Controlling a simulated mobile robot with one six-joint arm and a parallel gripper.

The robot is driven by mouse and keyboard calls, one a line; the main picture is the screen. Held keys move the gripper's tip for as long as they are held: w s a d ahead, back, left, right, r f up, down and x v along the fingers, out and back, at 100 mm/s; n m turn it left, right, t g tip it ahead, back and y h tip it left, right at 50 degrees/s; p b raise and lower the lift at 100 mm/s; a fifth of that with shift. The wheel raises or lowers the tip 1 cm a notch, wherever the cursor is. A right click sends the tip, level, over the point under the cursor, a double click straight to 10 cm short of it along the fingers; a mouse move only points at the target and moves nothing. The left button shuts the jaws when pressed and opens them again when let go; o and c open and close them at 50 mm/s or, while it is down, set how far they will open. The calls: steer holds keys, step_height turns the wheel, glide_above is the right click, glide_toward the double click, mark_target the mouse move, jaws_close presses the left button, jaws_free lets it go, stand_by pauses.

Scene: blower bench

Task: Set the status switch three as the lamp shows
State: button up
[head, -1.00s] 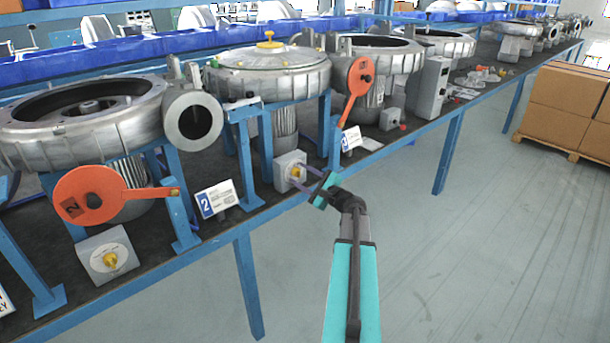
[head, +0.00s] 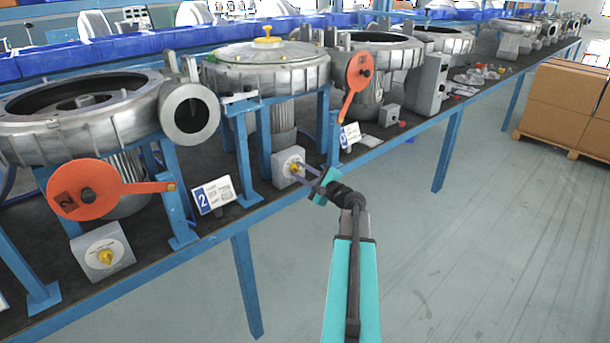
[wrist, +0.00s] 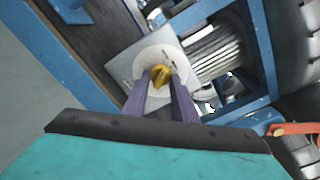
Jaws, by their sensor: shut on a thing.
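The status switch is a grey box (head: 287,157) with a yellow knob (head: 295,167), low on the bench under the blower with the green-edged cover. In the wrist view the yellow knob (wrist: 160,75) sits on a round pale dial plate (wrist: 168,62). My gripper (head: 302,170) reaches in from the right, and its two purple fingers (wrist: 160,92) are shut on the knob, one on each side. The dial's markings are too small or hidden to read. I cannot make out a lit lamp in either view.
Another grey switch box (head: 103,252) with a yellow knob stands at the front left. An orange paddle (head: 85,189) and a card marked 2 (head: 214,195) are near it. Blue frame legs (head: 243,150) flank the held switch.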

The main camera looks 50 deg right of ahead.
steer(key=shift+w+a+r+n+b, duration=0.1)
steer(key=shift+a+n+b, duration=0.2)
steer(key=shift+b, duration=0.1)
steer(key=n+b, duration=0.5)
steer(key=b, duration=0.4)
steer(key=shift+n+b, duration=1)
steer(key=shift+b, duration=0.3)
steer(key=shift+r, duration=0.1)
steer(key=shift+d+r+n+b, duration=0.1)
steer(key=shift+d+n+b, duration=0.1)
steer(key=shift+n+b, duration=0.15)
steer(key=o, duration=1)
steer(key=shift+o, duration=0.2)
steer(key=shift+s, duration=0.25)
